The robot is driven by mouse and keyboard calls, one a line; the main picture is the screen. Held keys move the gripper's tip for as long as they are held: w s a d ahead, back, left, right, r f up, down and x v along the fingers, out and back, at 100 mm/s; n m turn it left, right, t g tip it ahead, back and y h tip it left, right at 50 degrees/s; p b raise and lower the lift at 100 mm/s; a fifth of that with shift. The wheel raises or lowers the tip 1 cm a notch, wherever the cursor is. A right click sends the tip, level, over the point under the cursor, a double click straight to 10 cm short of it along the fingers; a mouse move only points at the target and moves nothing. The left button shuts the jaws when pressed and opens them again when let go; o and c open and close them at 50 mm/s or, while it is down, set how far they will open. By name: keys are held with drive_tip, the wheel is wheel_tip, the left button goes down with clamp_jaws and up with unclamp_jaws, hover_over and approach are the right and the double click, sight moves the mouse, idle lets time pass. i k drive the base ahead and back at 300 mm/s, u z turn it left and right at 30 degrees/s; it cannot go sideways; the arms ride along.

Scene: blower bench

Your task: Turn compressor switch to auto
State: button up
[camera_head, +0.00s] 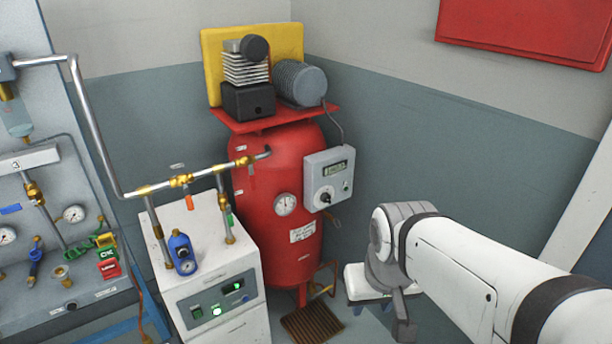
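The compressor (270,170) is a tall red tank with a motor and a finned pump on top, in the middle of the view. A grey control box (330,178) is fixed to its right side. On the box's front are a small display and, below it, a dark round switch knob (325,198); its labels and exact setting are too small to read. My gripper (378,310) hangs below my white wrist, lower and to the right of the box, apart from it. It is partly hidden by my wrist, so its opening is unclear.
A white cabinet (215,290) with a lit green button stands left of the tank, under metal pipes with brass fittings. A grey panel (80,285) with gauges and valves is at far left. A brown floor grate (312,325) lies in front. Bare wall is behind my arm.

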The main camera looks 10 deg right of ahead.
sight(325, 198)
drive_tip(key=u, duration=0.3)
drive_tip(key=i, duration=1.05)
drive_tip(key=z, duration=0.05)
